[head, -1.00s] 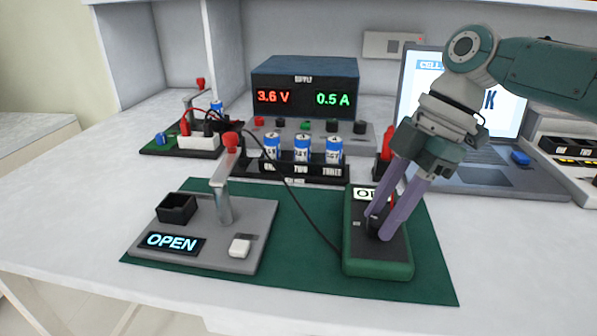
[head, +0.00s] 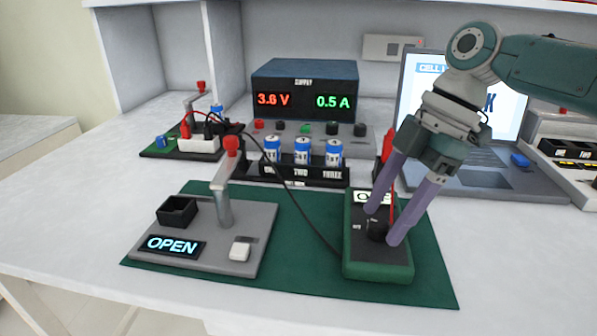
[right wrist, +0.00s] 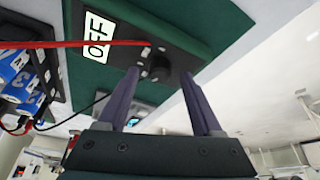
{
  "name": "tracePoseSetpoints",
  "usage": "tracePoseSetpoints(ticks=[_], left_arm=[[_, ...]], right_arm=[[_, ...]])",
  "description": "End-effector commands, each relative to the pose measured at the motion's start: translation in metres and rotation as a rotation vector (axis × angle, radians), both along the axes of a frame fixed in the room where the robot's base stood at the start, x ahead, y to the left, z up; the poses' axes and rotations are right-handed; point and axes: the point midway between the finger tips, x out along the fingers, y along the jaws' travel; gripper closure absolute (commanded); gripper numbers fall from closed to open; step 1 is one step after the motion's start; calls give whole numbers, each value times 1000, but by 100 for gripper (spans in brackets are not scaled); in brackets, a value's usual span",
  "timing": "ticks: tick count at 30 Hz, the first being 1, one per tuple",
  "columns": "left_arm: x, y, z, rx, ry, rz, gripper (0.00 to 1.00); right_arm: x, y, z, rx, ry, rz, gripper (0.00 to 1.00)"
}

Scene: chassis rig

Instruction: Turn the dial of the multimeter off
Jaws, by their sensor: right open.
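The multimeter (head: 365,262) is a dark green-cased block on the right of the green mat (head: 300,277). Its black dial (head: 377,228) sits on the dark face; it also shows in the right wrist view (right wrist: 159,68). The white display reads OFF in the right wrist view (right wrist: 99,37) and is partly covered in the head view. My right gripper (head: 381,227) is open, with its purple fingers spread on either side of the dial and nothing held. Whether a finger touches the dial I cannot tell. My left gripper is not in view.
A grey fixture with an OPEN sign (head: 172,246) and a red-knobbed lever (head: 225,180) stands left on the mat. Several blue cells stand in a black rack (head: 262,171) before the power supply (head: 305,92). A laptop (head: 470,172) is behind my right arm. Leads run near the multimeter.

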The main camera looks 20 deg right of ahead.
Motion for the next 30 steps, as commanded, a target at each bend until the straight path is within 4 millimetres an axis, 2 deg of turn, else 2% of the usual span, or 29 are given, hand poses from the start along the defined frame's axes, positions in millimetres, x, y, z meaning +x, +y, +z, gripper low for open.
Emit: tracePoseSetpoints(ticks=[6,12,18,30], left_arm=[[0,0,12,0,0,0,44],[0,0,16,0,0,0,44],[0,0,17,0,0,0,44],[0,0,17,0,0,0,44]], right_arm=[[-1,-17,44,-2,-5,-2,33],[-3,-30,74,-2,-4,-2,33],[-5,-34,84,0,-1,0,33],[-5,-34,84,0,-1,0,33]])
